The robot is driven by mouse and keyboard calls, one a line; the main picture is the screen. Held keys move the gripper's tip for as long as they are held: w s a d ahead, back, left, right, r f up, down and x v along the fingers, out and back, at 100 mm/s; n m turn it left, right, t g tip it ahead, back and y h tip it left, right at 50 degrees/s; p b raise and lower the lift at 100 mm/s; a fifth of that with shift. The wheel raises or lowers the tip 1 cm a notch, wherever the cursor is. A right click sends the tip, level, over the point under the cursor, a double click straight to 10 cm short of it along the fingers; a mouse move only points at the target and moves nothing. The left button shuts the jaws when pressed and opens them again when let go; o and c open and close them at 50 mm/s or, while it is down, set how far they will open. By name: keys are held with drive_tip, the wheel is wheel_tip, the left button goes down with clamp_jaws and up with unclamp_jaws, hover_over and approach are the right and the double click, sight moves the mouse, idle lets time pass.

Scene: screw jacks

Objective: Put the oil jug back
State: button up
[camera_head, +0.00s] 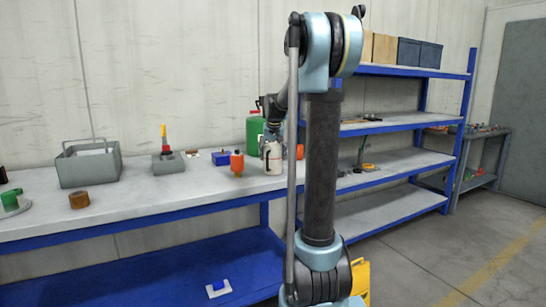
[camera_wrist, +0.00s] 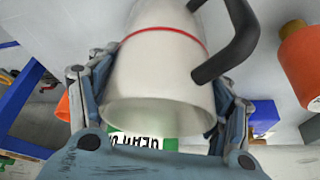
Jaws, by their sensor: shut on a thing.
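The oil jug is a white jug (camera_head: 273,160) with a red band and a black handle. In the wrist view the jug (camera_wrist: 155,80) fills the middle, with its handle at the upper right. My gripper (camera_head: 271,138) is shut on its body, with a finger on either side of it in the wrist view (camera_wrist: 163,98). In the head view the jug is at the bench's right part, in front of a green canister (camera_head: 254,135). I cannot tell whether its base touches the bench (camera_head: 150,198). My arm hides part of the area to its right.
An orange bottle (camera_head: 237,163) and a blue box (camera_head: 221,158) stand close to the jug's left. Another orange thing (camera_head: 300,152) is just right of it. A grey toolbox (camera_head: 90,170) stands further left. Blue-framed shelves (camera_head: 385,160) rise at the right.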

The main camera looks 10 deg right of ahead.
drive_tip(key=o, duration=1.8)
drive_tip(key=v, duration=1.2)
drive_tip(key=s+f, duration=0.9)
drive_tip(key=s, duration=0.4)
drive_tip(key=s+f+g, duration=0.1)
drive_tip(key=s+f, duration=0.9)
drive_tip(key=s, duration=0.3)
drive_tip(key=s+f+n+g, duration=0.1)
drive_tip(key=s+f, duration=0.8)
drive_tip(key=s, duration=0.5)
drive_tip(key=shift+d+f, duration=0.35)
